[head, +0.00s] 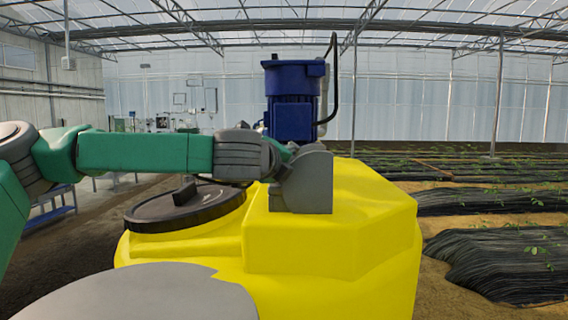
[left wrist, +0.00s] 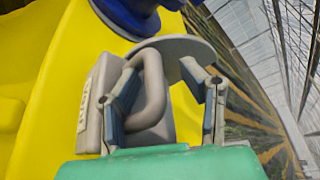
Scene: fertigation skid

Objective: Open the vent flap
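The vent appears as a grey housing (head: 305,183) with a rounded top on the yellow tank. In the left wrist view a grey box (left wrist: 92,112) with a label, a thick bent grey bar (left wrist: 153,88) and a pale grey disc (left wrist: 195,47) show close up. I cannot tell which part is the flap. My left gripper (left wrist: 160,78) is open, its two fingers apart with the bent bar between them, nearer the left finger. Contact cannot be told. In the head view my left arm reaches in from the left; its fingers are hidden behind the housing. My right gripper is not in view.
The yellow tank (head: 340,245) fills the middle. Its black round lid (head: 185,207) lies left of the housing, below my arm. A blue motor (head: 292,100) with a black cable stands behind. Planted rows (head: 500,262) lie to the right; a blue bench (head: 52,210) stands at left.

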